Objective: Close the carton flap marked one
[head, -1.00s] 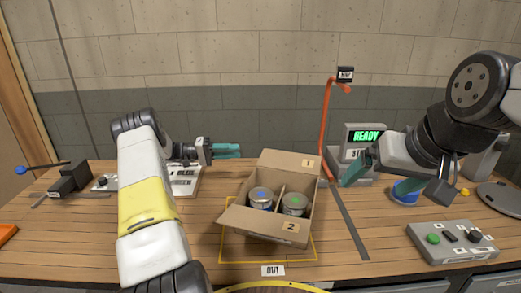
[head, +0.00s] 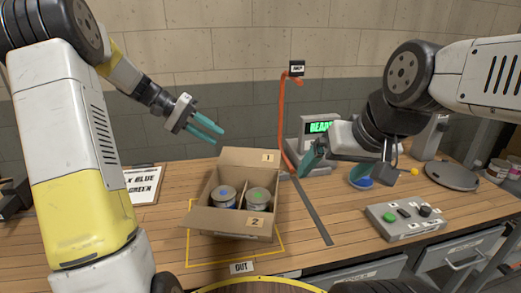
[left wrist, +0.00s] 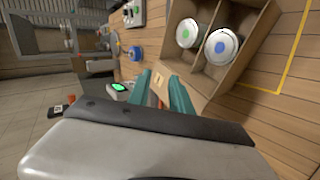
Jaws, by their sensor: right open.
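The cardboard carton (head: 279,206) stands open on the table, with a blue-dotted can (head: 224,196) and a green-dotted can (head: 257,198) inside. Flap one (head: 240,158) is on its far side, raised and open. Flap two (head: 222,221) hangs open on the near side. My left gripper (head: 220,137) is open and empty, above and left of flap one and apart from it. In the left wrist view, the carton's labelled flap (left wrist: 159,82) shows between and beyond the teal fingers. My right gripper (head: 342,178) is open and empty, right of the carton.
An orange post (head: 284,125) and a display unit (head: 318,127) stand behind the carton to the right. A lettered board (head: 142,185) lies at left. A yellow outline surrounds the carton.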

